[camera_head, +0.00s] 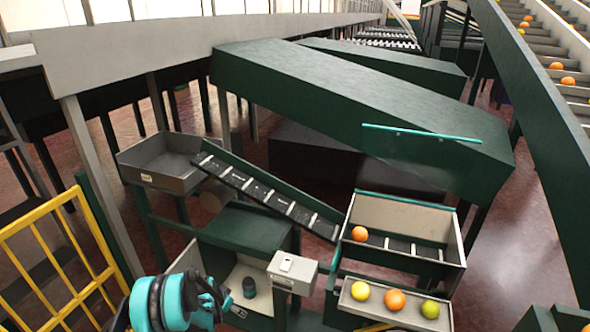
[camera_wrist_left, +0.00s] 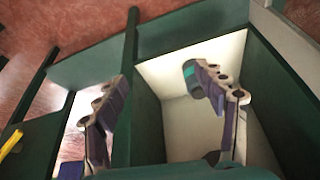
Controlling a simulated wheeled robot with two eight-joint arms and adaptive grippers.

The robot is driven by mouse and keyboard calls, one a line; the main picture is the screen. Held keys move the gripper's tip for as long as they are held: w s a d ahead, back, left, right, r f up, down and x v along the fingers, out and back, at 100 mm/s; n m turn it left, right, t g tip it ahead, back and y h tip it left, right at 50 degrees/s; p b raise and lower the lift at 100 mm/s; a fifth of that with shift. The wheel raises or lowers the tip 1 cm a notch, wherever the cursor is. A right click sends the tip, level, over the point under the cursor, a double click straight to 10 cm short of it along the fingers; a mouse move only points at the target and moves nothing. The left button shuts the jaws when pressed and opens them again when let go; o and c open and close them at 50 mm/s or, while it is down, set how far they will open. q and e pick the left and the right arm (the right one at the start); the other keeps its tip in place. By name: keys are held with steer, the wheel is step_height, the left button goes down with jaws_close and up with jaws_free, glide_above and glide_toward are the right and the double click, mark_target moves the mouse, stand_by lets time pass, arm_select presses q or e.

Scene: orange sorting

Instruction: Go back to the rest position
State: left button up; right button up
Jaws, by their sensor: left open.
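My left arm comes in at the bottom left of the head view, and my left gripper (camera_head: 222,296) is at the front of the green-framed stand. In the left wrist view the two fingers of my left gripper (camera_wrist_left: 150,105) are spread apart with nothing between them. Behind them are green frame bars and a pale open compartment (camera_wrist_left: 190,130). My right gripper is not in either view.
A yellow railing (camera_head: 60,255) stands at the left. A grey box (camera_head: 292,272) sits right of my left gripper. Another orange (camera_head: 360,233) is in the bin above. A conveyor (camera_head: 270,192) slopes behind.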

arm_select(q)
steer(key=s+d+r+n, duration=0.1)
steer(key=s+r, duration=0.2)
steer(key=r, duration=0.6)
steer(key=s+d+r+n+t+y, duration=0.1)
steer(key=s+r, duration=0.1)
steer(key=r, duration=0.7)
steer(key=s+d+r+n, duration=0.1)
steer(key=s+r, duration=0.2)
steer(key=r, duration=0.6)
steer(key=s+d+r+n+t, duration=0.1)
steer(key=s+d+r, duration=0.1)
steer(key=s+r, duration=0.75)
steer(key=s+n+t+y, duration=0.1)
steer(key=s, duration=1.3)
steer(key=shift+s+d+f+n, duration=0.25)
steer(key=shift+d+f+n, duration=0.1)
steer(key=shift+f+n, duration=0.05)
